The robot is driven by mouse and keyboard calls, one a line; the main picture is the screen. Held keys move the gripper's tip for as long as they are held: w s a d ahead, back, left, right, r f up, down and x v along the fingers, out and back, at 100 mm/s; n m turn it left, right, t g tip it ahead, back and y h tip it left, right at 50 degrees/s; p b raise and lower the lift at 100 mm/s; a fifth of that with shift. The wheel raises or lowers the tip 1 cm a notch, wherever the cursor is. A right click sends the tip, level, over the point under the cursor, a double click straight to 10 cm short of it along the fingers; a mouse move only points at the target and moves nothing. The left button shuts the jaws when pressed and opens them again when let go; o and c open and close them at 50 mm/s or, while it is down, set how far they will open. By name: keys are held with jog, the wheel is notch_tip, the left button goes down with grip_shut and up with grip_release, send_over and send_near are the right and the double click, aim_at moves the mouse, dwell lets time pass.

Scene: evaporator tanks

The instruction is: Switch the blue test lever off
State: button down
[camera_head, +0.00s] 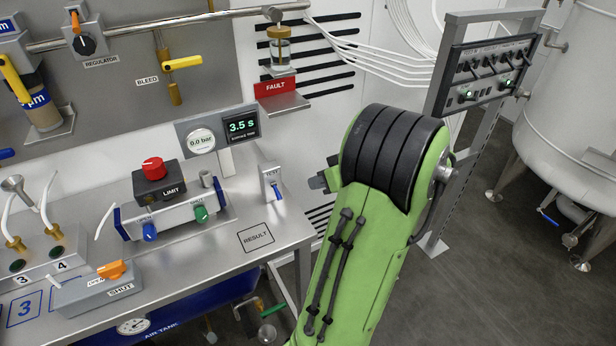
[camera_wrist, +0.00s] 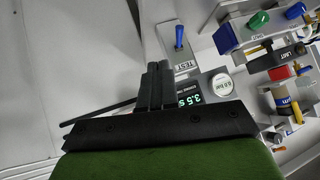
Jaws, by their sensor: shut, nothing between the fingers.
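The test lever (camera_head: 276,190) has a blue handle and sits on a pale plate marked TEST at the right end of the bench. In the wrist view its blue handle (camera_wrist: 179,35) points away from the TEST label. My gripper (camera_head: 315,182) is just right of the lever plate in the head view, mostly hidden behind my green arm. In the wrist view my gripper's dark fingers (camera_wrist: 155,75) are together and empty. They appear apart from the lever, with the handle beyond their tips and to the right.
A gauge (camera_head: 201,141) and a 3.5 s display (camera_head: 242,126) stand behind the bench. A red LIMIT button (camera_head: 153,168) and a box with blue and green knobs (camera_head: 175,218) lie left. The RESULT square (camera_head: 256,237) is bare. A switch panel (camera_head: 488,72) and tank (camera_head: 575,100) stand right.

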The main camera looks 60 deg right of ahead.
jog(key=shift+s+a+r, duration=0.1)
jog(key=shift+s+r, duration=0.15)
jog(key=shift+s, duration=0.35)
jog(key=shift+s+a+r, duration=0.1)
jog(key=shift+s+r, duration=0.1)
jog(key=shift+s, duration=0.45)
jog(key=shift+s+r, duration=0.25)
jog(key=shift+s, duration=0.35)
jog(key=w+a+r+n+g+y+p, duration=0.15)
jog(key=w+a+r, duration=0.3)
jog(key=a, duration=0.45)
jog(key=w+a+r+n+g+y+p, duration=0.1)
jog(key=w+a+r+n+g+p, duration=0.2)
jog(key=w+a, duration=0.5)
jog(key=s+a+r+p, duration=0.2)
jog(key=s+a, duration=0.4)
jog(key=a, duration=0.2)
jog(key=s+a+r+h+p, duration=0.1)
jog(key=s+a+r+p, duration=0.1)
jog(key=s+a, duration=0.4)
jog(key=a+r, duration=0.1)
jog(key=a, duration=0.1)
jog(key=shift+s+a+r, duration=0.2)
jog(key=shift+a+r, duration=0.1)
jog(key=shift+a, duration=0.1)
